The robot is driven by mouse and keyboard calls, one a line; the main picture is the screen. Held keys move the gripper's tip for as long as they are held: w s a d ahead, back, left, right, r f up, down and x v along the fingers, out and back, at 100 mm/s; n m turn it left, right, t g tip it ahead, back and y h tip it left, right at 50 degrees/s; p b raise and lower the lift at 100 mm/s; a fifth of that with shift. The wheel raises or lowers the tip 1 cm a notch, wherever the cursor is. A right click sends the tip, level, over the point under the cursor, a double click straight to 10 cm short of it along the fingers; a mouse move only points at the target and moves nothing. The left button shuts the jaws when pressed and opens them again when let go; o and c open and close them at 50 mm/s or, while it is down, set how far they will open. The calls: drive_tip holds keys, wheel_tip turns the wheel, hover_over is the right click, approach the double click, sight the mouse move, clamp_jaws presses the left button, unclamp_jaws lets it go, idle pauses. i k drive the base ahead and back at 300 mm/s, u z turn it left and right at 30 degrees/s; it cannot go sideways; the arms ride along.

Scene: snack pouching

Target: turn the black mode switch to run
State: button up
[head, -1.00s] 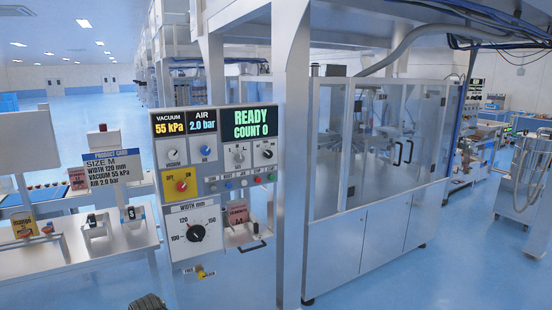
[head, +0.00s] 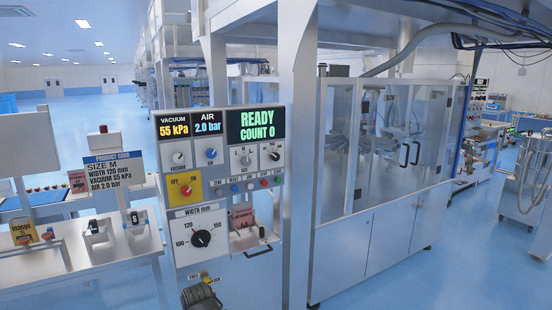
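A control panel (head: 222,131) stands left of centre in the head view. Its black mode switch (head: 274,156) appears to be the small dark rotary knob on a white plate at the upper right, under the green READY COUNT 0 display (head: 257,124). The lettering around it is too small to read, so its setting is unclear.
A red knob (head: 186,190) on a yellow OFF/ON plate, a grey knob (head: 246,160), a blue knob (head: 211,154) and a row of small buttons sit near the switch. A large width dial (head: 201,239) is lower. A metal post (head: 298,180) stands just right of the panel.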

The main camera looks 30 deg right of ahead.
sight(275, 156)
drive_tip(key=i, duration=0.9)
